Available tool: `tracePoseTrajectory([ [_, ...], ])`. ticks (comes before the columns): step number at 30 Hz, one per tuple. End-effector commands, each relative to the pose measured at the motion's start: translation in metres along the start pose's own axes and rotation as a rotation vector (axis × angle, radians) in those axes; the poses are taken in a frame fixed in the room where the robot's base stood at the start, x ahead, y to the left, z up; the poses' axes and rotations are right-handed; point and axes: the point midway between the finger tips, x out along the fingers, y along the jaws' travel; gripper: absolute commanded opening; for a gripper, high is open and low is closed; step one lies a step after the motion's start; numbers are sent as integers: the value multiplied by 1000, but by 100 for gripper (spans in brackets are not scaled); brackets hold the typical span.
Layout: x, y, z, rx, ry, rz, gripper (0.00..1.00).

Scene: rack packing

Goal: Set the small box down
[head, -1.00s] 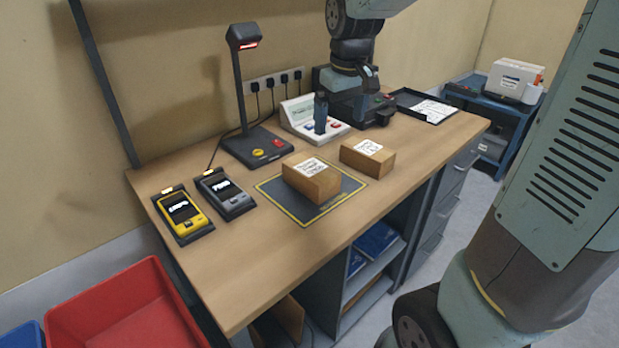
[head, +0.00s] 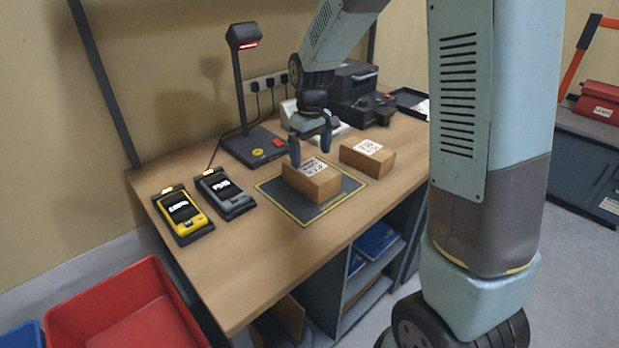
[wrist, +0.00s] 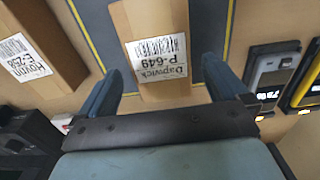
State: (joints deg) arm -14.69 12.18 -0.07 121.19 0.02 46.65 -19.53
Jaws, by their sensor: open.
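A brown cardboard box with a white label (head: 318,187) rests on the dark yellow-edged mat (head: 336,206). In the wrist view this box (wrist: 158,18) reads "Dapwick P-649". My gripper (head: 310,158) is open just above its back end. In the wrist view the two fingers (wrist: 163,64) stand apart, one to each side of the box. I cannot tell how far down they reach. A second brown box (head: 362,160) sits to the right, by the mat's edge; it also shows in the wrist view (wrist: 50,40). I cannot tell which box the task means.
A lamp-like scanner stand (head: 243,95) rises behind the mat. Yellow (head: 183,217) and grey (head: 226,195) handhelds lie in cradles at left. A dark printer (head: 352,95) stands behind the second box. A red bin (head: 130,310) is below the table. The table's front left is clear.

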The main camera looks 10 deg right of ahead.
Motion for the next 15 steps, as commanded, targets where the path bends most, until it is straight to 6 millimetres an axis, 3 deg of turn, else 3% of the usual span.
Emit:
tracePoseTrajectory([
  [3,18,0,0,0,-2,-1,100],
  [11,33,0,0,1,-1,0,100],
  [15,50,1,0,1,-4,-1,100],
])
